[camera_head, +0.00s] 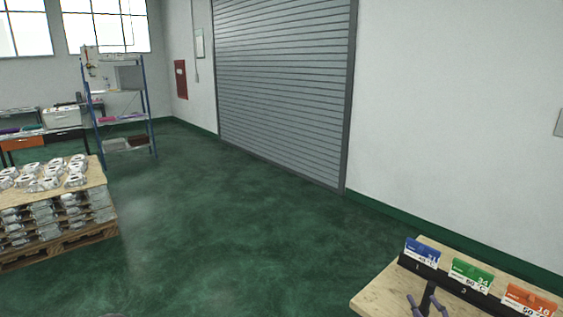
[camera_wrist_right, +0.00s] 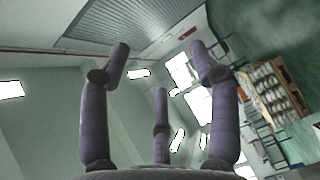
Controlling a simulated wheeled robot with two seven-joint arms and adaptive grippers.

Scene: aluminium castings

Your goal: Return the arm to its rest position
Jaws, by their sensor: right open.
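My right gripper (camera_head: 427,300) shows at the bottom right of the head view, in front of the wooden table. Its purple fingers also fill the middle of the right wrist view (camera_wrist_right: 160,75). They are spread apart with nothing between them, so it is open and empty. In the wrist view the room appears tilted behind the fingers. My left gripper is in neither view.
A wooden table (camera_head: 378,292) at the lower right bears a black holder with blue (camera_head: 422,252), green (camera_head: 471,274) and orange (camera_head: 530,298) cards. A pallet (camera_head: 62,248) of castings stands left, a blue shelf rack (camera_head: 122,105) behind. The green floor (camera_head: 225,225) between is clear.

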